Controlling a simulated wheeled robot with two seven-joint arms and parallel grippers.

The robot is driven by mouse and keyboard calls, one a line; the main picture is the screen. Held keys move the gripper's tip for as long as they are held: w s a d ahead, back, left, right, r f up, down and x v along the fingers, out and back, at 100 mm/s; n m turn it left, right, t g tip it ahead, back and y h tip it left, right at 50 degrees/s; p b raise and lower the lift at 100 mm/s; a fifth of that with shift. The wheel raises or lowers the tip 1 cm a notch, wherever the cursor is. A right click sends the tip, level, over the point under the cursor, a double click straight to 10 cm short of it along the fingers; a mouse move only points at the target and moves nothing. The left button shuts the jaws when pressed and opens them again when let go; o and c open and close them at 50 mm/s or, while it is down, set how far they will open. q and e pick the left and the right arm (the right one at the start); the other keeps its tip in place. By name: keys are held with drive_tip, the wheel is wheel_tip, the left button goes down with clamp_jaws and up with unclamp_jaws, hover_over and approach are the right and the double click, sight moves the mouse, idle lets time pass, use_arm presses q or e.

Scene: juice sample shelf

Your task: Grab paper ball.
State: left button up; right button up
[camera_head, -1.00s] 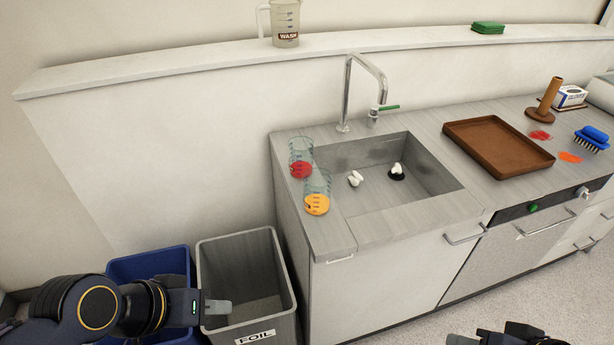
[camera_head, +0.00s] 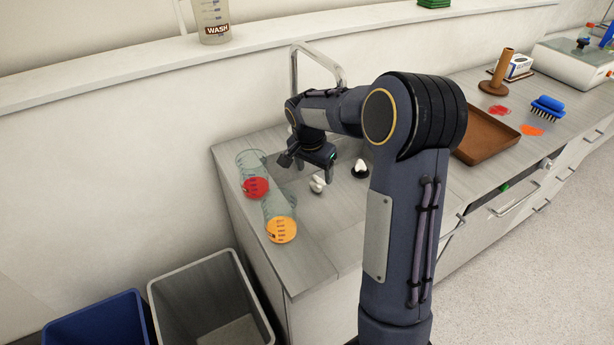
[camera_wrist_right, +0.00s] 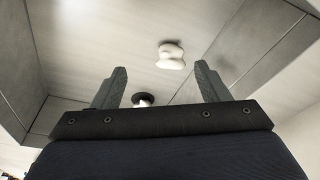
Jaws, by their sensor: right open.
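Two small white crumpled paper balls lie on the sink floor. One paper ball (camera_head: 318,184) is on bare metal left of the drain; the other paper ball (camera_head: 361,164) rests on the black drain. My right gripper (camera_head: 307,167) is open and empty, reaching down into the sink just behind the left paper ball. In the right wrist view the open fingers (camera_wrist_right: 161,70) point toward this paper ball (camera_wrist_right: 171,55), which lies beyond the tips, nearer the right finger. The drain's paper ball (camera_wrist_right: 143,99) shows low between the fingers, partly hidden. My left gripper is out of view.
The faucet (camera_head: 293,62) rises behind my right arm. A brown tray (camera_head: 488,150) lies to the right. A grey bin (camera_head: 172,287) and a blue bin (camera_head: 70,318) stand lower left.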

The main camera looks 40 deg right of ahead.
sight(317, 179)
drive_tip(key=shift+m, duration=0.4)
drive_tip(key=w+d+f, duration=0.1)
drive_tip(key=f, duration=0.2)
drive_tip(key=w+d+f, duration=0.1)
drive_tip(key=f, duration=0.2)
drive_tip(key=w+d+f, duration=0.1)
drive_tip(key=f, duration=0.2)
drive_tip(key=shift+w+d+p, duration=0.25)
drive_tip(key=shift+d+p, duration=0.05)
drive_tip(key=shift+d, duration=0.1)
drive_tip(key=shift+c, duration=0.2)
drive_tip(key=shift+r, duration=0.1)
drive_tip(key=c, duration=1)
drive_tip(key=shift+h, duration=0.3)
